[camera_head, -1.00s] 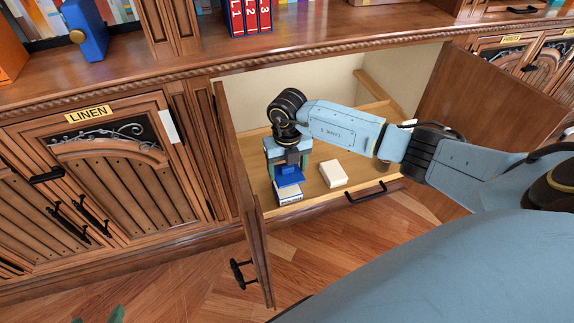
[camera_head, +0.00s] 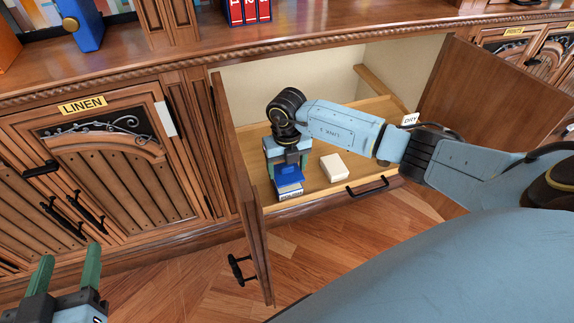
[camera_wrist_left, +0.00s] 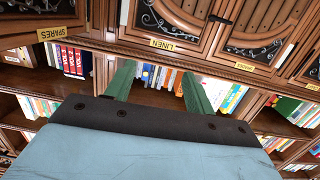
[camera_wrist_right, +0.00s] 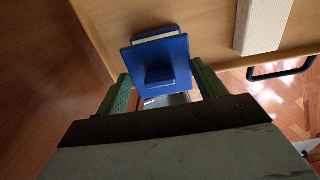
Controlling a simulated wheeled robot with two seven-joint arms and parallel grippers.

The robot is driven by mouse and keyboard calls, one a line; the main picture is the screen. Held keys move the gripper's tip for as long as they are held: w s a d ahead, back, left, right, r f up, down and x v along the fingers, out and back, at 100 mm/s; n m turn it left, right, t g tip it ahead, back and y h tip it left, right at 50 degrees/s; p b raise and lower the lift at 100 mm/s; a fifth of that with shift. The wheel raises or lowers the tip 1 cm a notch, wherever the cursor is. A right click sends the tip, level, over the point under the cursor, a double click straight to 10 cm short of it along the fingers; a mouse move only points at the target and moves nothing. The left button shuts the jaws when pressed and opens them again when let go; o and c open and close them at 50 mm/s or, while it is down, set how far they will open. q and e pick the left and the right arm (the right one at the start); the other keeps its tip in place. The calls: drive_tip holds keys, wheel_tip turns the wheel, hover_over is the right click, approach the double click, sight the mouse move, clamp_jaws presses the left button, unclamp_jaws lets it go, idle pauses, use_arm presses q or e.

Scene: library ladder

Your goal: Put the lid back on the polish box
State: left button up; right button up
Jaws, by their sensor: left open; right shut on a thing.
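The polish box (camera_head: 290,196), with a pale label on its front, stands near the front left of the pulled-out drawer. My right gripper (camera_head: 287,166) is shut on the blue lid (camera_head: 288,178), directly over the box. In the right wrist view, the square lid (camera_wrist_right: 176,50) with its raised knob sits between the fingers of my right gripper (camera_wrist_right: 160,75). A blue edge shows past the lid's far side. I cannot tell whether the lid touches the box. My left gripper (camera_head: 67,258) is open and empty at the lower left, facing the shelves in the left wrist view.
A cream block (camera_head: 334,167) lies in the drawer (camera_head: 375,160) to the right of the box. Open cabinet doors stand at left (camera_head: 243,190) and right (camera_head: 485,90). A LINEN cupboard (camera_head: 110,160) is closed at left. The drawer's right part is clear.

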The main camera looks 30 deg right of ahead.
drive_tip(key=shift+f+b, duration=0.4)
drive_tip(key=shift+f, duration=0.5)
drive_tip(key=shift+f+b, duration=0.55)
drive_tip(key=shift+f, duration=0.05)
use_arm(q)
wheel_tip(320, 180, up, 8)
drive_tip(key=d+t+h, duration=0.1)
drive_tip(key=t+h, duration=0.1)
drive_tip(key=t, duration=0.3)
drive_tip(key=shift+s+r+t, duration=0.15)
drive_tip(key=shift+s+t, duration=0.15)
drive_tip(key=shift+s, duration=0.15)
drive_tip(key=shift+d+r+p, duration=0.1)
drive_tip(key=shift+r+p, duration=0.15)
drive_tip(key=shift+p, duration=0.05)
drive_tip(key=shift+r, duration=0.25)
use_arm(e)
drive_tip(key=shift+f, duration=0.15)
idle(0.5)
drive_tip(key=o, duration=1)
drive_tip(key=shift+o, duration=0.7)
